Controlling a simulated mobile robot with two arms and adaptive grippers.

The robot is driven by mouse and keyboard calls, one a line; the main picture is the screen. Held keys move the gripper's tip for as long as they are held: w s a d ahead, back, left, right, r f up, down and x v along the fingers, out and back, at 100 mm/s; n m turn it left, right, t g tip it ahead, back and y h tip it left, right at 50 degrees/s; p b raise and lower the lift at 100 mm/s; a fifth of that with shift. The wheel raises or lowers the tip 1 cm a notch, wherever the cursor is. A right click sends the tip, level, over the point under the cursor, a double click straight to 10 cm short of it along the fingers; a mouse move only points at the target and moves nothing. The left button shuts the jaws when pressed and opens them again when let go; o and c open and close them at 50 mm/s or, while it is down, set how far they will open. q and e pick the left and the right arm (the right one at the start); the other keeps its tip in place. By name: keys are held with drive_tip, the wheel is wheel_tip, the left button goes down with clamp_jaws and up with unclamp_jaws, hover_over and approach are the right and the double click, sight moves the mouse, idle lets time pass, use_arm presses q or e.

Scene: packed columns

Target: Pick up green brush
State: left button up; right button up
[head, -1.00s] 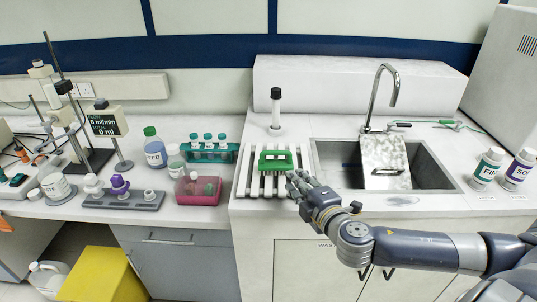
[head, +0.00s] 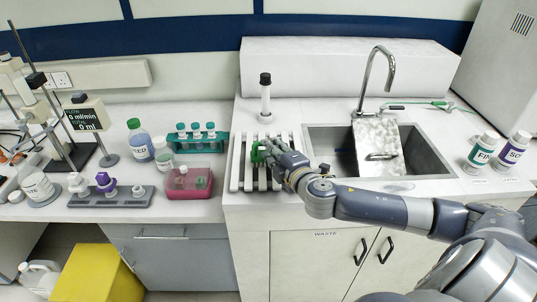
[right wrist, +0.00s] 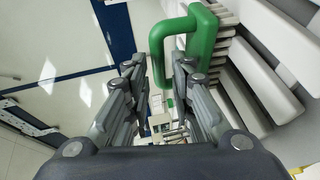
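The green brush (head: 257,154) is on the white slatted rack (head: 235,178) left of the sink, partly hidden behind my right gripper (head: 268,154). In the right wrist view the brush (right wrist: 205,40) shows a green loop handle, with pale bristles or slats behind it. The right gripper (right wrist: 160,70) is open there. The outer bar of the handle appears in the gap between its fingertips, with space visible on both sides. I cannot tell whether any finger touches it. My left gripper is not in view.
A black-capped tube on a stand (head: 265,98) is just behind the rack. The sink (head: 435,160) with its tall tap (head: 368,75) is to the right. A pink box (head: 190,182) and a teal tube rack (head: 180,143) stand to the left.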

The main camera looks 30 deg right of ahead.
drive_tip(key=x, duration=0.2)
drive_tip(key=p+x, duration=0.1)
drive_tip(key=shift+w+d+r, duration=0.15)
drive_tip(key=shift+w+d, duration=0.05)
drive_tip(key=shift+d, duration=0.1)
drive_tip(key=shift+w+f, duration=0.2)
drive_tip(key=shift+w, duration=0.25)
drive_tip(key=shift+s, duration=0.1)
clamp_jaws()
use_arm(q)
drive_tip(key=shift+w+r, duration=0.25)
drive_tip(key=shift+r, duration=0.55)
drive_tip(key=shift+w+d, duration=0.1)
use_arm(e)
drive_tip(key=shift+r, duration=0.15)
